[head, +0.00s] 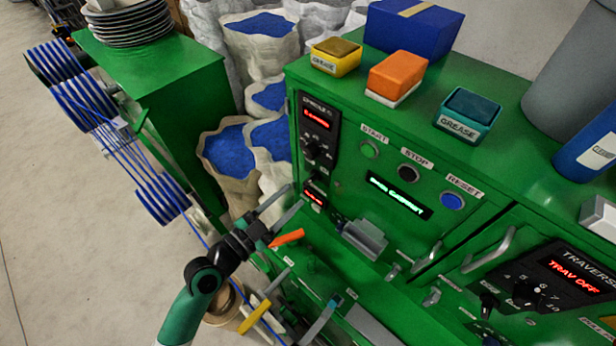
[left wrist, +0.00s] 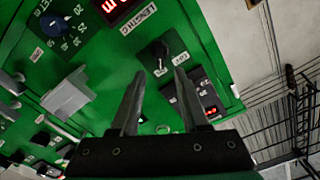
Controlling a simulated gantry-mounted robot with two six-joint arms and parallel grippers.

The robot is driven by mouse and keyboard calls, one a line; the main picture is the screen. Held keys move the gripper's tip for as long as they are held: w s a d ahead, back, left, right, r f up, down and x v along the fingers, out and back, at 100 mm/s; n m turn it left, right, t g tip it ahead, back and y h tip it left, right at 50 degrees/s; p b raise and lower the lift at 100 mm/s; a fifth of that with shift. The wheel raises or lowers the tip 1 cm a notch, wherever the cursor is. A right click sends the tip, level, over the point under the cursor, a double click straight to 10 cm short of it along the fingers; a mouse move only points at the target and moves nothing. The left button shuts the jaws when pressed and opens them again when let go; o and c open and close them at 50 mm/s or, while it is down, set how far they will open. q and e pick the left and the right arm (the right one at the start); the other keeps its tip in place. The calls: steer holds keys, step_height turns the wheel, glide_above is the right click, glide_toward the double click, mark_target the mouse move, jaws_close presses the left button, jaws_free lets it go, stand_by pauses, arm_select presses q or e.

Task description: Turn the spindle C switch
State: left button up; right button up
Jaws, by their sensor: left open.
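The fingers are apart and empty, and I see no contact with the switch. My right gripper is out of view.
A black spindle panel (head: 317,130) with knobs is above the gripper. An orange lever (head: 288,237) and a yellow lever (head: 255,317) are close to my left arm. A grey block-like fitting (head: 365,239) juts out to the right. Sacks of blue pellets (head: 230,150) stand behind.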

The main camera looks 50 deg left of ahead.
mark_target(309, 181)
arm_select(q)
steer(key=w, duration=0.3)
steer(key=w+p, duration=0.1)
steer(key=w, duration=0.3)
steer(key=shift+a, duration=0.2)
jaws_close()
